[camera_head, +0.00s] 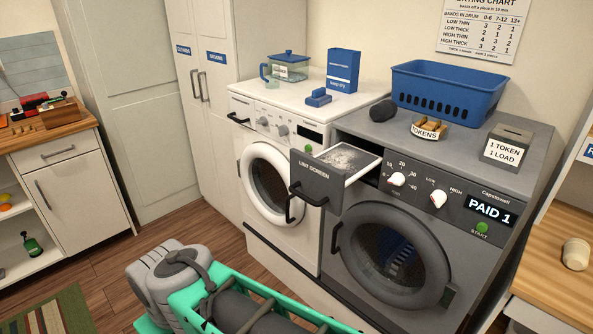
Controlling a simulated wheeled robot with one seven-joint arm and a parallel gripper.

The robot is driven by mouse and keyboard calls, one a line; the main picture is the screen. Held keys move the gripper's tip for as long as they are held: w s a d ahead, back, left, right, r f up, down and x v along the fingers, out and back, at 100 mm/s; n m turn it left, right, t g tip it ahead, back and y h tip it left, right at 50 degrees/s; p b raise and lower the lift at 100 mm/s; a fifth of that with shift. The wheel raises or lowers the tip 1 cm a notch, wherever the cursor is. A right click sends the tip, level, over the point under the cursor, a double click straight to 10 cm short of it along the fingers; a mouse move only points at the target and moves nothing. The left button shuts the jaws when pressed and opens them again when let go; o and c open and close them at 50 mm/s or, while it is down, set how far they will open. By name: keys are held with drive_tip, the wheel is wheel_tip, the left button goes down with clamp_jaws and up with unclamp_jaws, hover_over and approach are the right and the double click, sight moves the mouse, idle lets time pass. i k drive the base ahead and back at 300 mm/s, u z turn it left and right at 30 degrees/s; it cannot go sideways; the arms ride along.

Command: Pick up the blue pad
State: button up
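A small blue pad-like item (318,98) lies on top of the white washing machine (272,98), near its right front part. It looks like a flat blue base with a raised block on it. It stands just in front of a taller blue box (342,70), and nothing covers it. My gripper cannot be made out in this view.
A lidded glass container (288,67) stands to the left. The dark machine (460,150) has its lint drawer (325,180) pulled out. On it are a dark rounded lump (382,110), blue basket (447,89), tokens tray (430,130) and token box (508,147). Green-framed grey shapes fill the bottom foreground.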

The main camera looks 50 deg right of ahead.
sight(320, 98)
drive_tip(key=z, duration=1.7)
